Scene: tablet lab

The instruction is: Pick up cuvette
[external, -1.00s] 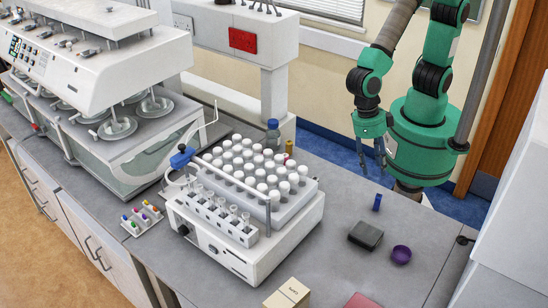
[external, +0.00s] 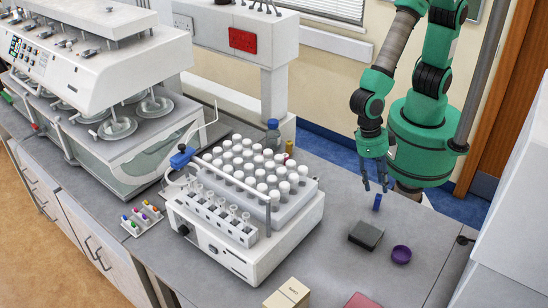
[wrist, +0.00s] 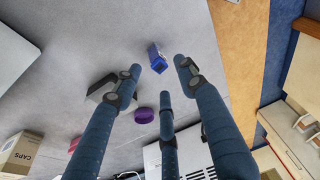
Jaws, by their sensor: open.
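The cuvette looks like a small upright blue block (external: 377,202) on the grey bench, near its back edge at the right. It also shows in the wrist view (wrist: 156,58), between and just beyond two of the fingertips. My gripper (external: 375,187) points down and its fingertips are just above the cuvette. In the wrist view its three blue-grey fingers (wrist: 158,76) are spread apart with nothing between them. Whether any fingertip touches the cuvette cannot be told.
A white shaker with capped vials (external: 265,255) stands to the left. A cardboard box (external: 287,295) is at the front. The bench right of the bowl is clear.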

